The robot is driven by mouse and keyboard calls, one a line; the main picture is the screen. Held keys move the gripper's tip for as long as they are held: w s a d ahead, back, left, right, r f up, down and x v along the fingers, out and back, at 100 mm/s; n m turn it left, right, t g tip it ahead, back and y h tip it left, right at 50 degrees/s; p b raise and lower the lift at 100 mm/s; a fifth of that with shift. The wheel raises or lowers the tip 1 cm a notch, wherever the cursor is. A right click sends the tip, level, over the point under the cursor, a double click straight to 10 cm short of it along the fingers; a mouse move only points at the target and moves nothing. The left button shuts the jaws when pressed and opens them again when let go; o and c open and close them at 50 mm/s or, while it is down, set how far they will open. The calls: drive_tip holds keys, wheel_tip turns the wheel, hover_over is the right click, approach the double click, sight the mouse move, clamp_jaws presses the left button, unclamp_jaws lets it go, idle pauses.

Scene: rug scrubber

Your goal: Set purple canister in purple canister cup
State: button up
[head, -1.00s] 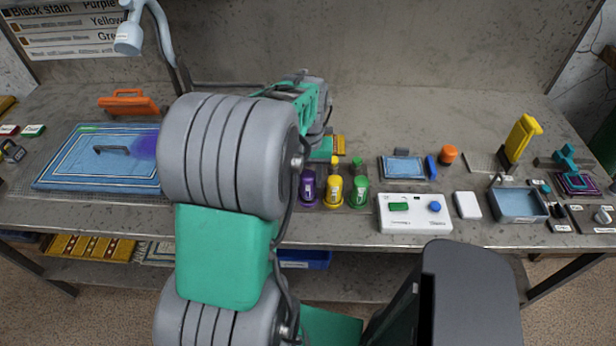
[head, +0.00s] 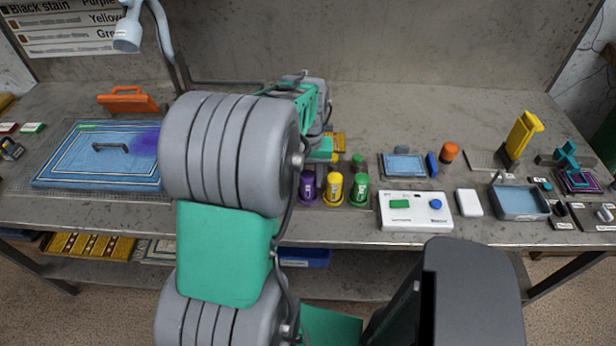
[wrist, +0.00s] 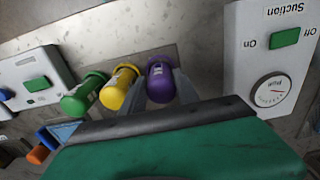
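The purple canister (wrist: 160,85) stands in the wrist view with its lower end at the purple canister cup (wrist: 161,60), whose rim shows around it. In the head view the canister (head: 307,188) is upright at the left end of a row of three, in the cup (head: 306,201). My gripper (wrist: 160,88) has one grey finger on each side of the canister, with small gaps apparent; it looks open around it. The left finger lies between the purple and yellow canisters. In the head view my arm hides most of the gripper.
A yellow canister (head: 332,189) and a green canister (head: 359,190) stand close beside the purple one. A white box with buttons (head: 415,211) is to their right. A suction panel (wrist: 275,60) is close to the right finger in the wrist view. A blue rug (head: 95,165) lies at left.

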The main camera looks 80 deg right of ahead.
drive_tip(key=o, duration=0.5)
wheel_tip(320, 180, up, 8)
drive_tip(key=shift+f+b, duration=0.1)
drive_tip(key=shift+b, duration=0.45)
